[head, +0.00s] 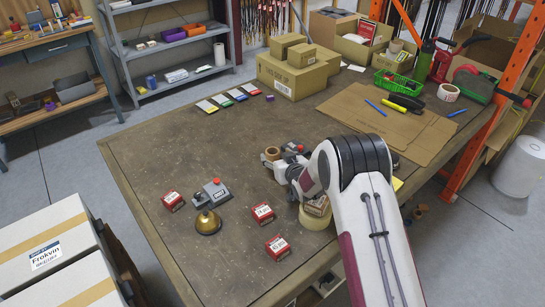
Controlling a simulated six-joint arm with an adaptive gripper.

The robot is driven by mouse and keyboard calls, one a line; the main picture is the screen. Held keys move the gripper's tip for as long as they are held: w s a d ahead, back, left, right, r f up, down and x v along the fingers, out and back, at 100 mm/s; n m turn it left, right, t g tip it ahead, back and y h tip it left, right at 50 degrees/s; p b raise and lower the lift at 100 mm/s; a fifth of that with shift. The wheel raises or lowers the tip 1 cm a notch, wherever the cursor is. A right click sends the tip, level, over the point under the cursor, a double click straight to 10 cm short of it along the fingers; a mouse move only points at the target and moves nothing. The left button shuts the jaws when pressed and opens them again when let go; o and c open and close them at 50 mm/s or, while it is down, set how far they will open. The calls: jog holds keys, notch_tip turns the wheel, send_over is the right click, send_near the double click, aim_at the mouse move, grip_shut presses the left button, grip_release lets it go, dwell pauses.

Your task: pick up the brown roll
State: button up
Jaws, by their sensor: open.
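The jaws are open. My wrist and arm hide part of the fingers, so I cannot tell whether they touch the roll. A wider, paler tape roll (315,220) lies under my wrist, partly hidden by it.
Small red-and-white boxes (277,247), a brass bell (207,222) and a grey device with a red knob (212,190) stand left of my arm. Cardboard boxes (292,75) stand behind. Flat cardboard (375,115) lies to the right. The left worktop is mostly clear.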

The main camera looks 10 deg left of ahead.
aim_at(273, 152)
jog(key=shift+x, duration=2.55)
jog(key=c, duration=1.2)
